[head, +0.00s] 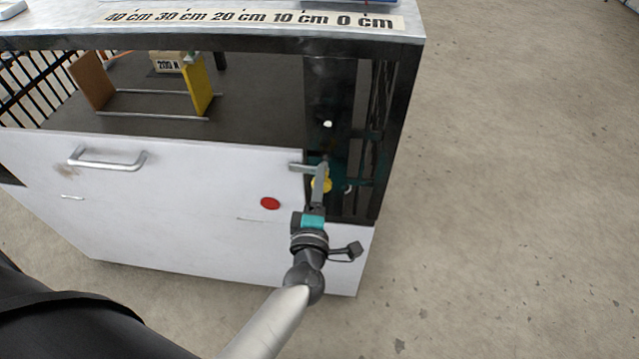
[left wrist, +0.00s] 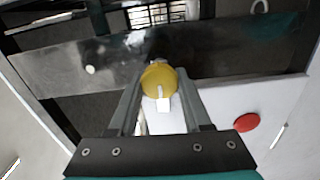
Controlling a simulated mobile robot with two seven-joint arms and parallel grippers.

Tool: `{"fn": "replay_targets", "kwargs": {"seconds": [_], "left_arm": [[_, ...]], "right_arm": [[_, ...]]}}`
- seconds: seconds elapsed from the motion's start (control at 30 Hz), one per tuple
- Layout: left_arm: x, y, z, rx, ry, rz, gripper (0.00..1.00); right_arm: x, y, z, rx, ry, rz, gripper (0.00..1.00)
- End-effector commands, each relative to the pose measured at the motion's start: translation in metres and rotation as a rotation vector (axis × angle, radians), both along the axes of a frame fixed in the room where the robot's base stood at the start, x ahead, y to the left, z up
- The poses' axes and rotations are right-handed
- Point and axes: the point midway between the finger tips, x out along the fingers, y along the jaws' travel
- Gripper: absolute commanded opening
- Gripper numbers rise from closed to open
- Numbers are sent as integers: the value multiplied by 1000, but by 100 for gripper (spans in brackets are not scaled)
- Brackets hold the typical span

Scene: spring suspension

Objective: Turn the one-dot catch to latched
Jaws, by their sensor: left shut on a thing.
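A yellow round catch (head: 320,185) sits on the dark post at the right edge of the white panel. It also shows in the left wrist view (left wrist: 159,80), with a white pointer on its face directed down in that picture, toward the white panel. A single white dot (head: 327,124) is on the post above the catch; it shows left of the catch in the wrist view (left wrist: 90,70). My left gripper (head: 315,175) is shut on the catch, one finger on each side of it. The fingers partly hide the catch in the head view. My right gripper is not in view.
The white panel (head: 180,215) carries a metal handle (head: 107,158) and a red disc (head: 270,203) left of the catch. A shelf above holds a brown and yellow frame with rods and a "200 N" block (head: 168,62). The floor at right is clear.

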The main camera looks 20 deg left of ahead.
Motion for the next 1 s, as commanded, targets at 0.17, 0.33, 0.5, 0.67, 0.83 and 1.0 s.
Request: {"fn": "replay_targets", "kwargs": {"seconds": [0.17, 0.33, 0.5, 0.67, 0.83, 1.0], "left_arm": [[0, 0, 0, -46, -14, 0, 0], [0, 0, 0, -62, -19, 0, 0], [1, 0, 0, -65, -20, 0, 0], [1, 0, 0, -66, -20, 0, 0], [0, 0, 0, -64, -19, 0, 66], [0, 0, 0, -62, -19, 0, 79]], "right_arm": [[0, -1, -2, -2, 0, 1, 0], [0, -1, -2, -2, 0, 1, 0], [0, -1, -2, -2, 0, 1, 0], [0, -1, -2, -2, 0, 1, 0], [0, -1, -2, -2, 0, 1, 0], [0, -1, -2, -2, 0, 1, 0]]}}
